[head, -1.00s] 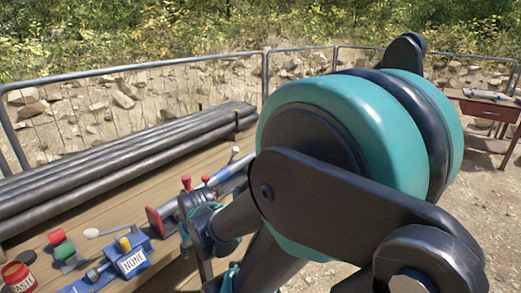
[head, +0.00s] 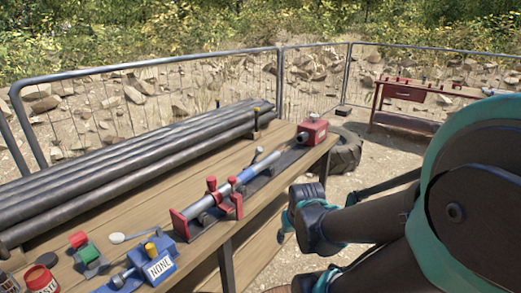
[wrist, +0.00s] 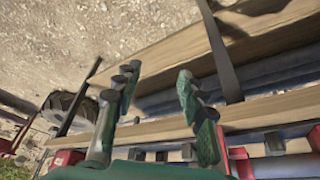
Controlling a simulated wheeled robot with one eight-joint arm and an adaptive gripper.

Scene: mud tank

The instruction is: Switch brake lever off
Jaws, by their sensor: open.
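A bench device with a grey pipe (head: 213,190), a red clamp (head: 222,197) and a blue section lies along the wooden bench. A short lever with a pale knob (head: 258,153) stands up near its far end. I cannot tell for sure which part is the brake lever. My gripper (head: 289,220) hangs beyond the bench's right edge, apart from the device, partly hidden behind my own arm. In the wrist view its two green fingers (wrist: 157,75) are spread and nothing is between them. Red parts of the device (wrist: 240,162) show at the lower right there.
Long dark pipes (head: 130,160) lie along the bench's back. A blue block marked NONE (head: 150,267), a red-and-green part (head: 84,248) and jars are at the near left. A red box (head: 312,131) sits at the far end. A tyre (head: 346,150) and red table (head: 405,92) stand beyond.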

